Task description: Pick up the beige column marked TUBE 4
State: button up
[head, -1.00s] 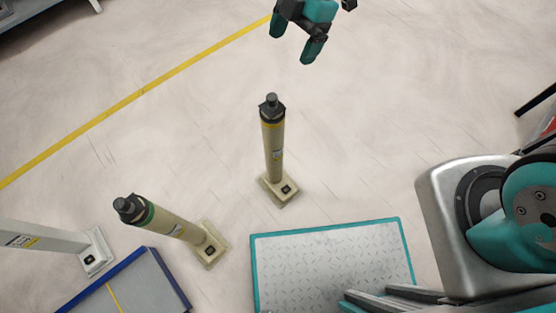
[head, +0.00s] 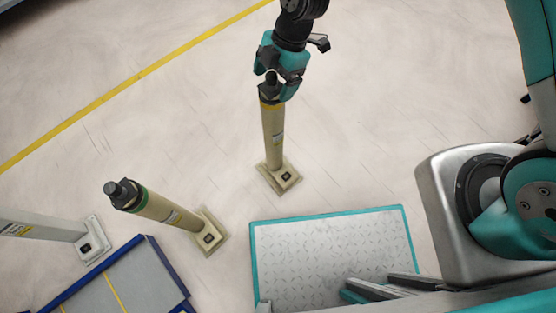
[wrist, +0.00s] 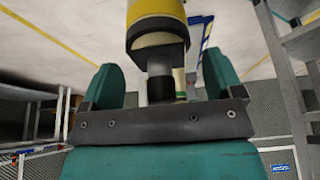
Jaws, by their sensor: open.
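A beige column (head: 272,140) with a yellow band and dark top stands upright on a square base in the middle of the head view. My gripper (head: 274,82) is at its top, open, with its teal fingers on either side of the dark top knob. In the wrist view the knob (wrist: 160,84) is between the fingers (wrist: 160,75), with visible gaps on both sides. A second beige column (head: 165,210) with a green band stands to the left. The labels are too small to read, so I cannot tell which is marked TUBE 4.
A teal-edged platform (head: 330,255) lies in front of the yellow-banded column. A blue-edged grey platform (head: 130,280) and a pale post (head: 45,228) are at lower left. A yellow line (head: 110,92) crosses the otherwise clear floor behind.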

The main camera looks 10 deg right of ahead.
jog(key=shift+s+a+f, duration=0.1)
jog(key=shift+a+f, duration=0.05)
jog(key=shift+f, duration=0.35)
grip_shut()
jog(key=shift+r, duration=0.1)
